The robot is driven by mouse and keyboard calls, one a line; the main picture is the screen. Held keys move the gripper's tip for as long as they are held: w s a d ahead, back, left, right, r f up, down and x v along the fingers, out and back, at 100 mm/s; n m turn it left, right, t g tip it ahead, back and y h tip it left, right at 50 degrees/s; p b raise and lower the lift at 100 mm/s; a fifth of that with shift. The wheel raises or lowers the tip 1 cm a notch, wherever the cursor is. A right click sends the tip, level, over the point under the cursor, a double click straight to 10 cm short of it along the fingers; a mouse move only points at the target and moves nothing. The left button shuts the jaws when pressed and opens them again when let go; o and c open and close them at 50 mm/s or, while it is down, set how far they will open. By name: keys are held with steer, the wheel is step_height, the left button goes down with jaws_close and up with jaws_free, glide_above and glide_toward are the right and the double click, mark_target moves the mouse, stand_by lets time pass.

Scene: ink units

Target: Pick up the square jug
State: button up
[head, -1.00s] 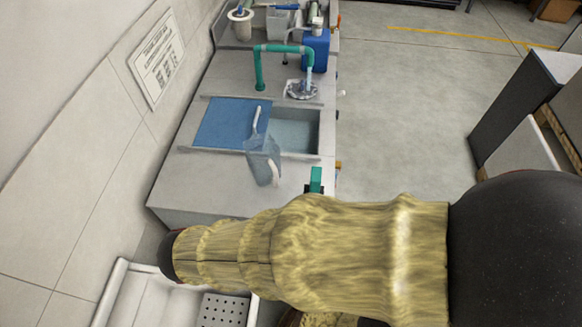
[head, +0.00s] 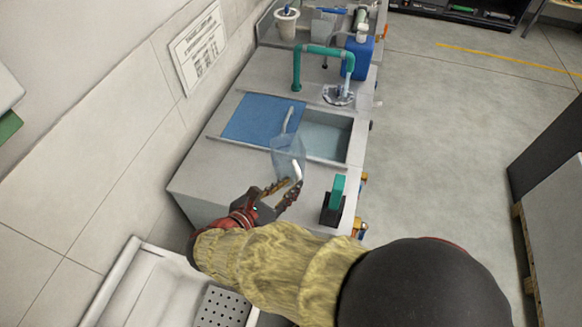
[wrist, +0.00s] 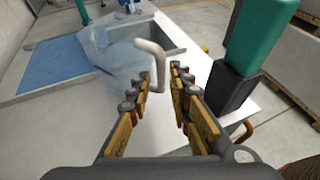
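The square jug (head: 284,150) is clear, bluish plastic with a white handle (head: 296,170). It stands on the grey counter at the near edge of the sink. In the wrist view the jug (wrist: 118,62) is left of centre. Its white handle (wrist: 152,60) hangs towards me, with its lower end just in front of or between the fingertips. My gripper (head: 282,189) is at the near side of the jug. In the wrist view my gripper (wrist: 160,80) is open, with a finger on each side of the handle's lower end. I cannot tell whether either finger touches it.
A green and black block-like object (head: 335,200) stands close on the right, and looms right of my fingers in the wrist view (wrist: 255,45). A blue board (head: 262,118) covers part of the sink. A green tap (head: 322,52) stands behind. A white basin (head: 150,275) is in front.

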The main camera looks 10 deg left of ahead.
mark_target(291, 168)
steer(key=b+x, duration=0.1)
steer(key=x, duration=0.1)
steer(key=b+x, duration=0.1)
steer(key=x, duration=0.1)
steer(key=shift+d+f, duration=0.15)
steer(key=shift+f, duration=0.25)
steer(key=shift+w, duration=0.3)
jaws_close()
